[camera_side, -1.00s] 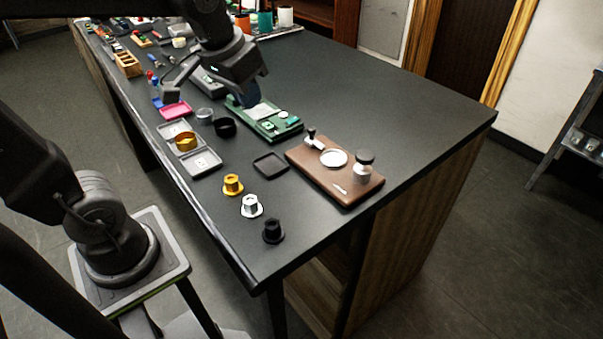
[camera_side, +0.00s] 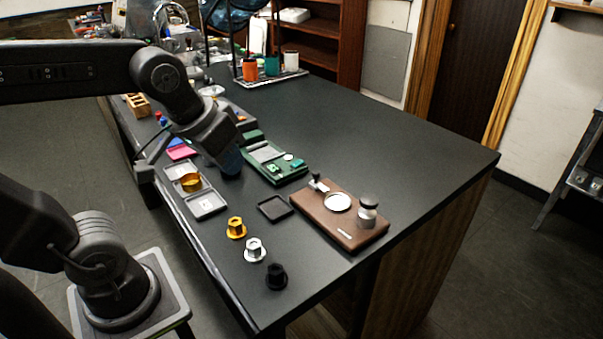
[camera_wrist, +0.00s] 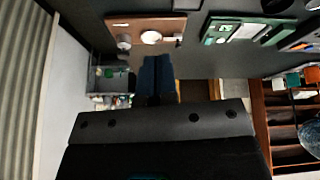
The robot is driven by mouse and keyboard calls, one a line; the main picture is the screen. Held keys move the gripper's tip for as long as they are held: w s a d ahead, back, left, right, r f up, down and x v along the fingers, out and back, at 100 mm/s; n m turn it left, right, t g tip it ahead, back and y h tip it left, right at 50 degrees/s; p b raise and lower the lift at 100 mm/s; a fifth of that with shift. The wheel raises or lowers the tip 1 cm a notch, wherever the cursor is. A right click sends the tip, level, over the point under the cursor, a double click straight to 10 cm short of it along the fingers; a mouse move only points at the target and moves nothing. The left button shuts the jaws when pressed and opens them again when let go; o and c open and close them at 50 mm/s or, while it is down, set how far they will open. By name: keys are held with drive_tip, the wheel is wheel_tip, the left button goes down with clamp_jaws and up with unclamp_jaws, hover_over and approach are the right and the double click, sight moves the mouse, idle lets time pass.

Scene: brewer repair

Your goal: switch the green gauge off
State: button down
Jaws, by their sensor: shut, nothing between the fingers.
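The green gauge is most likely the green board (camera_side: 282,179) lying on the dark table in the side view. It carries a pale grey plate, a small green-and-white part (camera_side: 274,168) and a round pale-green part (camera_side: 288,157). A green board (camera_wrist: 222,22) also shows at the top right of the wrist view. Whether the gauge is on or off cannot be told. My gripper (camera_side: 231,163) has blue fingers, which are shut and empty. In the side view it is just left of the green board, apparently above the table. The fingers (camera_wrist: 157,78) point upward in the wrist view.
A brown board (camera_side: 352,238) with a tamper (camera_side: 368,203) lies to the right. The table's right part is clear.

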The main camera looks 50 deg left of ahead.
drive_tip(key=w+a+r+n+g, duration=0.1)
drive_tip(key=w+a+n, duration=0.25)
drive_tip(key=w, duration=0.25)
drive_tip(key=w+a+r+n+g, duration=0.1)
drive_tip(key=w+a+n, duration=0.1)
drive_tip(key=w+n, duration=0.35)
drive_tip(key=n+g, duration=0.2)
drive_tip(key=n, duration=0.5)
hover_over(300, 161)
drive_tip(key=s, duration=0.2)
wheel_tip(300, 161, down, 4)
drive_tip(key=shift+f, duration=0.15)
drive_tip(key=f, duration=0.4)
drive_tip(key=w+f, duration=0.1)
drive_tip(key=f, duration=0.9)
drive_tip(key=shift+w, duration=0.4)
